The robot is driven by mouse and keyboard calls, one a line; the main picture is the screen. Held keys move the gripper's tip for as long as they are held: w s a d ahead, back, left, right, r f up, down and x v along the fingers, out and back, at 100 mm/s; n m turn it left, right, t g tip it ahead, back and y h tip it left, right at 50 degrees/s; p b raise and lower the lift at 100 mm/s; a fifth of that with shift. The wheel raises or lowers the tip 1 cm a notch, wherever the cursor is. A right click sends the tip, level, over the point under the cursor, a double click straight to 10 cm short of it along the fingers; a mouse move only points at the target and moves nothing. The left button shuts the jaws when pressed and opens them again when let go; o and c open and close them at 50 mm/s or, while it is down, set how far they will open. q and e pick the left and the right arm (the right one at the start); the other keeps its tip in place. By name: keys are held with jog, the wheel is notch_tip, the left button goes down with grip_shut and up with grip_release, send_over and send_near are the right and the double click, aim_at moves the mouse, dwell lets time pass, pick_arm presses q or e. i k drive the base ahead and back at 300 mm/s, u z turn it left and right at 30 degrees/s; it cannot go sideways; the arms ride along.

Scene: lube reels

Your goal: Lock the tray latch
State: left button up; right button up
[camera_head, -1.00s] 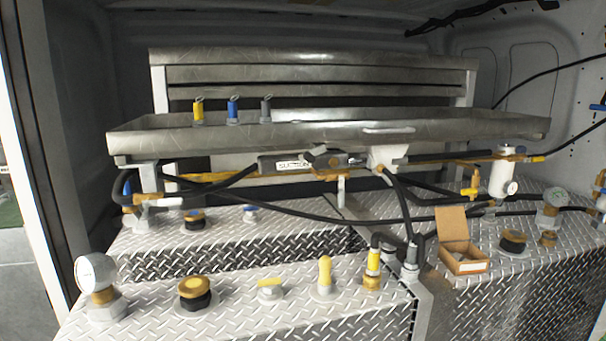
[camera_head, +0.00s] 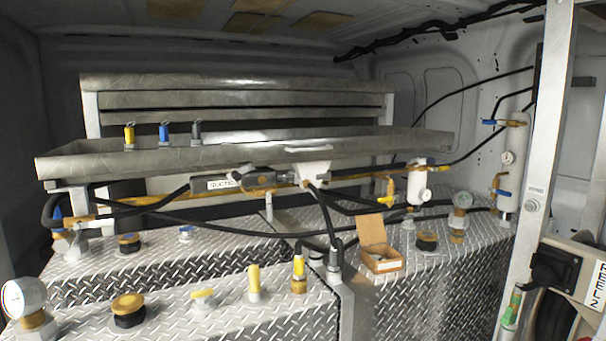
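A long metal tray (camera_head: 250,155) runs across the middle of the view above the tanks. A pale handle-like bar on a white bracket (camera_head: 312,172) sits at the tray's front edge, right of centre; it may be the latch, but I cannot tell whether it is locked. Three small fittings, yellow (camera_head: 129,137), blue (camera_head: 164,134) and dark grey (camera_head: 196,132), stand upright at the tray's left part. Neither of my grippers shows in the head view.
Diamond-plate tanks (camera_head: 440,285) carry gauges (camera_head: 24,300), caps (camera_head: 128,306) and valves. An open cardboard box (camera_head: 380,258) sits on the right tank. Black hoses (camera_head: 250,230) hang under the tray. A metal post (camera_head: 545,150) and a reel panel (camera_head: 575,275) stand at right.

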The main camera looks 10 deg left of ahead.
aim_at(236, 174)
jog(key=z, duration=0.45)
jog(key=i, duration=0.9)
jog(key=u, duration=0.7)
jog(key=i, duration=0.7)
jog(key=u, duration=1.2)
jog(key=k, duration=0.8)
jog(key=z, duration=0.35)
